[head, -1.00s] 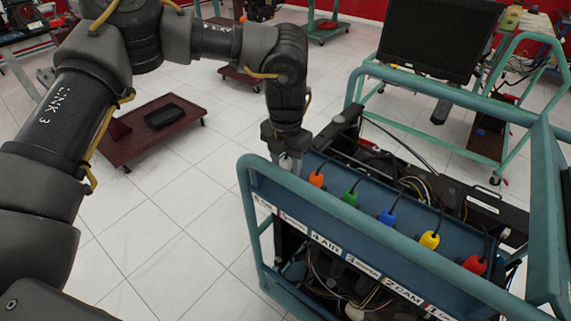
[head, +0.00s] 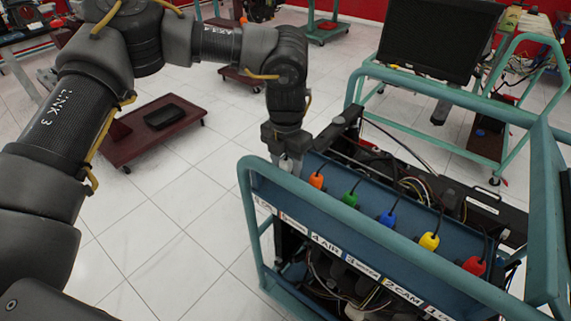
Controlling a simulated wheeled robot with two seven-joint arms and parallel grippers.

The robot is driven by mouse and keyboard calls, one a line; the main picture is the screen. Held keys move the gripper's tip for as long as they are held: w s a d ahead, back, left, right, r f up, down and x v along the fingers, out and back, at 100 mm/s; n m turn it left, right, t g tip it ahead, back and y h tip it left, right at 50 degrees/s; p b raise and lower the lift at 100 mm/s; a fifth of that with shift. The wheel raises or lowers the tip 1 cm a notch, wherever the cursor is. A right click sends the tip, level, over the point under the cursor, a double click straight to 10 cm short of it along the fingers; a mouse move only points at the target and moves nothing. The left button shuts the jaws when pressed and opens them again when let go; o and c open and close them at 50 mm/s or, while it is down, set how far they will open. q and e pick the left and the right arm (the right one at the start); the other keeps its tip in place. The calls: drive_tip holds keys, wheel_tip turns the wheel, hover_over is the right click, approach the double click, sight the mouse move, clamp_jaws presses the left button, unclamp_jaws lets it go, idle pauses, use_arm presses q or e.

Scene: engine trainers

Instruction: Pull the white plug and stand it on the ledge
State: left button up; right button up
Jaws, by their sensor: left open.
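The white plug (head: 286,163) shows only in part at the left end of the row on the engine trainer, between the fingers of my left gripper (head: 287,160). My left gripper points down around it and is open. I cannot tell whether a finger touches the plug. The blue ledge (head: 335,203) runs along the trainer behind the front rail, with the plug row on it. The lower part of the white plug is hidden by the fingers and the rail. My right gripper is not in view.
Orange (head: 316,181), green (head: 350,198), blue (head: 388,217), yellow (head: 429,241) and red (head: 473,265) plugs with black leads stand to the right. The teal frame rail (head: 370,228) runs close in front. A monitor (head: 440,38) stands behind. Open floor lies left.

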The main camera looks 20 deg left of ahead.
sight(286, 159)
use_arm(q)
drive_tip(key=shift+c, duration=0.2)
clamp_jaws()
idle(0.3)
drive_tip(key=shift+r+p, duration=0.2)
drive_tip(key=shift+p, duration=0.1)
drive_tip(key=shift+r+p, duration=2.25)
drive_tip(key=shift+r, duration=0.6)
